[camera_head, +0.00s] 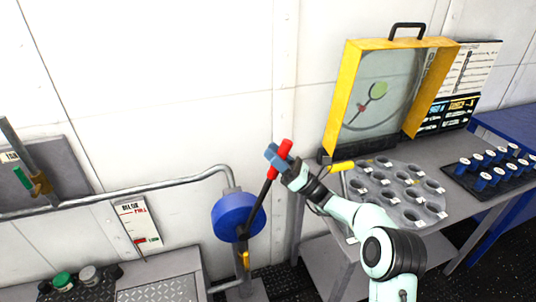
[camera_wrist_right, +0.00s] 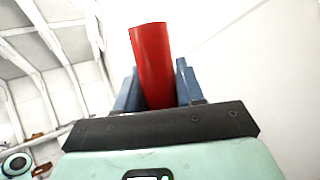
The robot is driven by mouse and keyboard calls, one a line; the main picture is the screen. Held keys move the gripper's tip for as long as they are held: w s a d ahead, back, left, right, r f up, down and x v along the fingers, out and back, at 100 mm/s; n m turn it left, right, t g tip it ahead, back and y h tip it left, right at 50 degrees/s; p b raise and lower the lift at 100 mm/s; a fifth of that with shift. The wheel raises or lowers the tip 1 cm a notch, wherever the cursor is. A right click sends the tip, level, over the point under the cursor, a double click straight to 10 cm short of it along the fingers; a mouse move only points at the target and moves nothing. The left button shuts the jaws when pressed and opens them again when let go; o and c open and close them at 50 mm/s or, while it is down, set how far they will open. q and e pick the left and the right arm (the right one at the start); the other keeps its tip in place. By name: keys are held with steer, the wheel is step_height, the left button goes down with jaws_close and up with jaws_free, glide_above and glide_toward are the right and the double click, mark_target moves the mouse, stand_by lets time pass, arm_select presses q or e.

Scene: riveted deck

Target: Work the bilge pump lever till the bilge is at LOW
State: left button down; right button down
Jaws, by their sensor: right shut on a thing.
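The bilge pump is a blue drum (camera_head: 232,216) on a grey stand at lower middle in the head view. Its dark lever (camera_head: 259,205) tilts up to the right and ends in a red grip (camera_head: 286,147). My right gripper (camera_head: 277,158) is shut around this red grip. In the right wrist view the red grip (camera_wrist_right: 152,60) stands between the blue fingers. The bilge gauge (camera_head: 136,222) is a white plate left of the pump, with red lettering at its top and red and green marks low down; its reading is too small to tell. My left gripper is out of view.
A grey pipe (camera_head: 130,190) runs along the wall to the pump. On the right, a grey table (camera_head: 455,195) bears a grey tray with round holes (camera_head: 398,195), an open yellow case (camera_head: 346,95) and a dark rack of blue-and-white pieces (camera_head: 490,172). A grey bench stands at lower left.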

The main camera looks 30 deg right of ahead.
steer(key=shift+f, duration=0.1)
steer(key=c, duration=0.8)
jaws_free()
steer(key=shift+s+d, duration=0.1)
steer(key=s+d+f, duration=0.1)
steer(key=s+d, duration=0.1)
steer(key=s, duration=0.2)
steer(key=s+d+f, duration=0.1)
steer(key=s+d, duration=0.2)
steer(key=s, duration=0.2)
steer(key=s+d+f, duration=0.1)
steer(key=s+d, duration=0.2)
steer(key=s, duration=0.1)
steer(key=shift+s+d+p, duration=0.2)
steer(key=shift+d+p, duration=0.05)
steer(key=shift+p, duration=0.1)
steer(key=shift+r, duration=0.1)
